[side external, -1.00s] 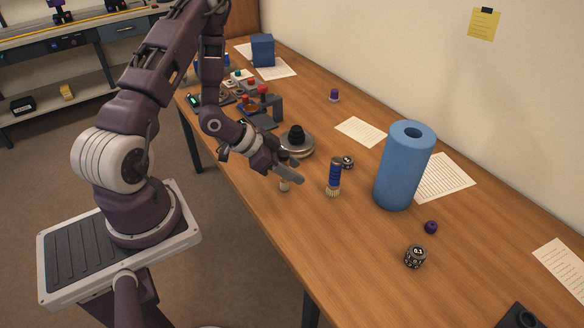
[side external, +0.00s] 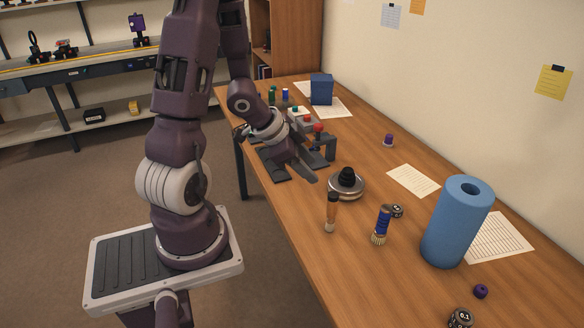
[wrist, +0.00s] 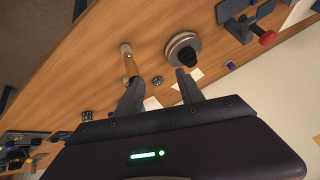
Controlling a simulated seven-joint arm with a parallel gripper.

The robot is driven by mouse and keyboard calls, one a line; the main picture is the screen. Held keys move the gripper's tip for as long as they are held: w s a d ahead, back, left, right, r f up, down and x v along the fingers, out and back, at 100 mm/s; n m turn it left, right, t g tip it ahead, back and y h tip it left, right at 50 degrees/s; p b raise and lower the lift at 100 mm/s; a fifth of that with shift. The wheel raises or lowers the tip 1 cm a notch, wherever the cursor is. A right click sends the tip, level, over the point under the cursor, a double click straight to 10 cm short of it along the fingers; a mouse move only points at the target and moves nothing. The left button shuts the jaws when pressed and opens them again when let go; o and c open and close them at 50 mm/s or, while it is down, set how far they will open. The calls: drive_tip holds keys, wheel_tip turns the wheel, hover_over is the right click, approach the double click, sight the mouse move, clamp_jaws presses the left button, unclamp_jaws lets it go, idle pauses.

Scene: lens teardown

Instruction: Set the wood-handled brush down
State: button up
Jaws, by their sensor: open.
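The wood-handled brush (side external: 331,213) stands upright on the wooden table, pale bristles down and handle up. It also shows in the wrist view (wrist: 130,63), beyond one fingertip. My gripper (side external: 302,174) is open and empty, above the table, up and to the left of the brush in the side view and apart from it. In the wrist view my gripper's two fingers (wrist: 159,79) are spread with nothing between them.
A silver disc with a black knob (side external: 346,186) sits behind the brush. A blue-handled brush (side external: 381,226) stands to its right, with a small dark cylinder beside it. A tall blue roll (side external: 457,222) stands further right. Clamp-like fixtures (side external: 322,142) lie behind my gripper.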

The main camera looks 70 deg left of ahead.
wheel_tip(320, 180, up, 10)
drive_tip(key=d+n+y, duration=0.2)
drive_tip(key=y, duration=0.2)
drive_tip(key=s+d+r+n+h, duration=0.1)
drive_tip(key=s+d+r+h, duration=0.1)
drive_tip(key=s+d, duration=0.5)
drive_tip(key=s+d+r+n+g+h, duration=0.1)
drive_tip(key=s+d+r+h, duration=0.1)
drive_tip(key=s+d+r, duration=0.3)
drive_tip(key=s+d, duration=0.1)
drive_tip(key=d, duration=0.2)
drive_tip(key=shift+s+d+r+g, duration=0.25)
drive_tip(key=shift+s+g, duration=0.05)
drive_tip(key=shift+s, duration=0.05)
